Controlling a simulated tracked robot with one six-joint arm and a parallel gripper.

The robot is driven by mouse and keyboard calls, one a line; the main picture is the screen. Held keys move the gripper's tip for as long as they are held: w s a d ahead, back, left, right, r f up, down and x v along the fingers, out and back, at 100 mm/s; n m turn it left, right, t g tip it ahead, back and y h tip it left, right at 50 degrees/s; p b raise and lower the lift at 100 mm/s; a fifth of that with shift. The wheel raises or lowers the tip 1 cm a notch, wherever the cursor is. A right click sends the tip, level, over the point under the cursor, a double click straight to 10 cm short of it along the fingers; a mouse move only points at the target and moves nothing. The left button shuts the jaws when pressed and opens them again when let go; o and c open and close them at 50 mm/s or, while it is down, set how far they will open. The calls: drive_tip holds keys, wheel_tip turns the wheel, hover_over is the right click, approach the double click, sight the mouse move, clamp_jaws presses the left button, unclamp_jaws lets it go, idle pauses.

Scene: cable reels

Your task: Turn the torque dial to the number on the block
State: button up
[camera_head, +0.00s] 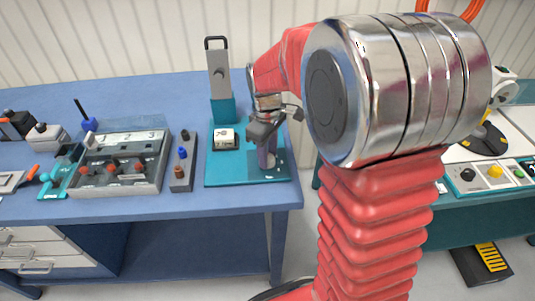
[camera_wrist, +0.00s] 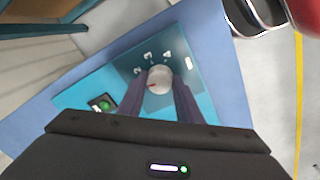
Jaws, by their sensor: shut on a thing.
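The torque dial (camera_wrist: 159,80) is a pale round knob on a dark teal plate (camera_wrist: 185,51) in the wrist view. White numerals are printed around its far side; they look like 2, 3 and 4. A small red mark shows on the knob's lower left. My gripper (camera_wrist: 160,92) has its two purple fingers shut on the dial, one on each side. In the head view my gripper (camera_head: 267,152) points down at the right of the teal board (camera_head: 222,178) and hides the dial. The number block (camera_head: 223,138) is white, in a dark holder left of it; its number is too small to read.
A grey upright post with a black handle (camera_head: 218,68) stands behind the block. A narrow grey strip with coloured knobs (camera_head: 182,160) and a grey numbered tray (camera_head: 118,165) lie to the left.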

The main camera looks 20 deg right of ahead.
drive_tip(key=m, duration=0.6)
drive_tip(key=shift+w+m, duration=0.1)
drive_tip(key=shift+m, duration=0.3)
drive_tip(key=o, duration=1)
drive_tip(key=shift+o, duration=0.2)
drive_tip(key=shift+r, duration=0.15)
wheel_tip(320, 180, up, 14)
drive_tip(key=shift+a+f, duration=0.25)
drive_tip(key=shift+a, duration=0.05)
